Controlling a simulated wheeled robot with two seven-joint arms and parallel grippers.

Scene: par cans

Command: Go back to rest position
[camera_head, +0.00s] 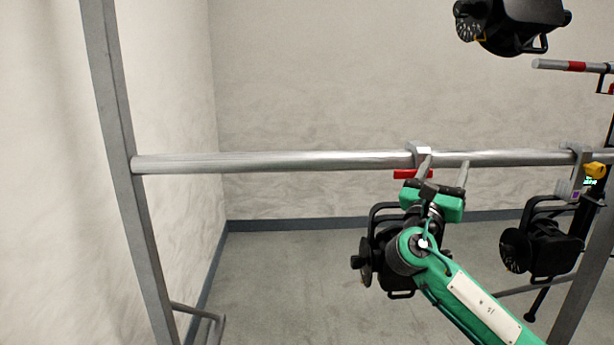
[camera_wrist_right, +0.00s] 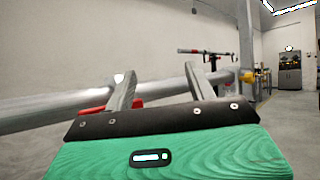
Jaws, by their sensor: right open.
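My right gripper (camera_head: 445,165) is at the horizontal metal bar (camera_head: 280,162), its two fingers apart. In the right wrist view the open fingers (camera_wrist_right: 157,88) stand in front of the bar, with nothing seen clamped between them. A clamp (camera_head: 420,152) with a red handle (camera_head: 408,174) sits on the bar beside the left finger. The red handle also shows in the right wrist view (camera_wrist_right: 95,110). A black par can (camera_head: 366,262) hangs below the clamp, partly hidden behind my green right arm. My left gripper is not in view.
A second black par can (camera_head: 540,248) hangs from the bar at the right. Another par can (camera_head: 505,22) is at the top right. A grey upright post (camera_head: 120,130) stands at the left. Open floor (camera_head: 280,270) lies behind the bar.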

